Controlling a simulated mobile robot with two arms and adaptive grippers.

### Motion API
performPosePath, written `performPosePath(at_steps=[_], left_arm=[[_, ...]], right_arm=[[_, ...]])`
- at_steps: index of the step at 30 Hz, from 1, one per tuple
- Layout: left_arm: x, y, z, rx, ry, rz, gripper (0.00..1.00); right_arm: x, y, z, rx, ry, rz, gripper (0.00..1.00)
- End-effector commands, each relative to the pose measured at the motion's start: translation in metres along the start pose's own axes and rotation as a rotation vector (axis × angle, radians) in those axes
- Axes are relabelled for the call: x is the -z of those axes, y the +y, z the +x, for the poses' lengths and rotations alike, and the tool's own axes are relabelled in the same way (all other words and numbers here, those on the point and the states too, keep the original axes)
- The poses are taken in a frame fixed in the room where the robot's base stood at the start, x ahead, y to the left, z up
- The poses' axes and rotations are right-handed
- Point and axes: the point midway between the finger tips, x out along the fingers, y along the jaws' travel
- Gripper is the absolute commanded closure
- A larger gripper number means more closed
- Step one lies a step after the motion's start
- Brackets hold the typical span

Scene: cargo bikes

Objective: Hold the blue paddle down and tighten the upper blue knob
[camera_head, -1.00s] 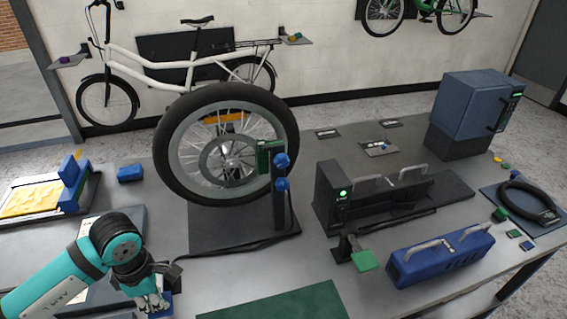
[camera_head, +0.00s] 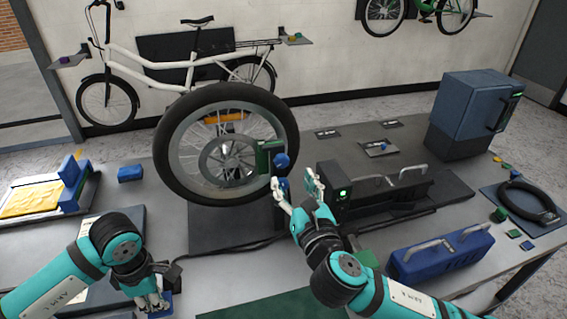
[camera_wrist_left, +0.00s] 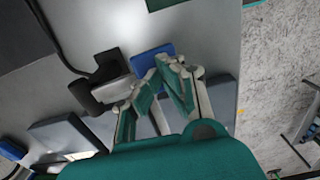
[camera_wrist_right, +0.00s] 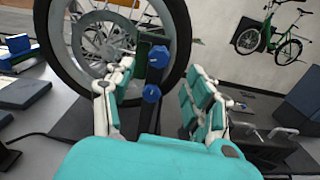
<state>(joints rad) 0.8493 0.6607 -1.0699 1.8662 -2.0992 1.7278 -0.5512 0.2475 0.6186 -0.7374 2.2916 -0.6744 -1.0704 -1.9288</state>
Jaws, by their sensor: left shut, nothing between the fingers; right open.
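The blue paddle (camera_head: 168,298) is at the bench's front left, mostly hidden by my left gripper (camera_head: 152,304). In the left wrist view the paddle (camera_wrist_left: 153,60) lies right at the fingertips, which are shut and empty; I cannot tell whether they press it. The upper blue knob (camera_head: 281,160) sits on the post beside the wheel. In the right wrist view, the upper knob (camera_wrist_right: 158,57) and the lower blue knob (camera_wrist_right: 151,92) show between the fingers. My right gripper (camera_head: 295,188) is open in front of the post, around the lower knob's height, with nothing held.
The wheel (camera_head: 170,175) stands upright left of the post. A black fixture with a green light (camera_head: 342,193) is close right of my right gripper. A blue case with handles (camera_head: 440,262) lies at the front right. A green mat (camera_head: 270,306) covers the front middle.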

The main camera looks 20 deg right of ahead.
Motion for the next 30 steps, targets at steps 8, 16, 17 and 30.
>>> performPosePath(at_steps=[8, 16, 17, 30], left_arm=[[0.0, 0.0, 0.001, 0.001, 0.001, 0.0, 1.0], [0.0, 0.0, 0.001, 0.001, 0.001, -0.001, 1.0], [0.0, 0.0, 0.001, 0.001, 0.001, -0.001, 1.0], [0.0, 0.0, 0.001, 0.001, 0.001, 0.0, 1.0]], right_arm=[[0.0, 0.0, 0.054, 0.001, -0.001, 0.002, 0.45], [0.001, 0.0, 0.075, -0.001, 0.001, 0.003, 0.45], [0.001, 0.0, 0.075, -0.001, 0.001, 0.003, 0.45], [0.001, 0.0, 0.075, 0.0, 0.002, 0.002, 0.71]])
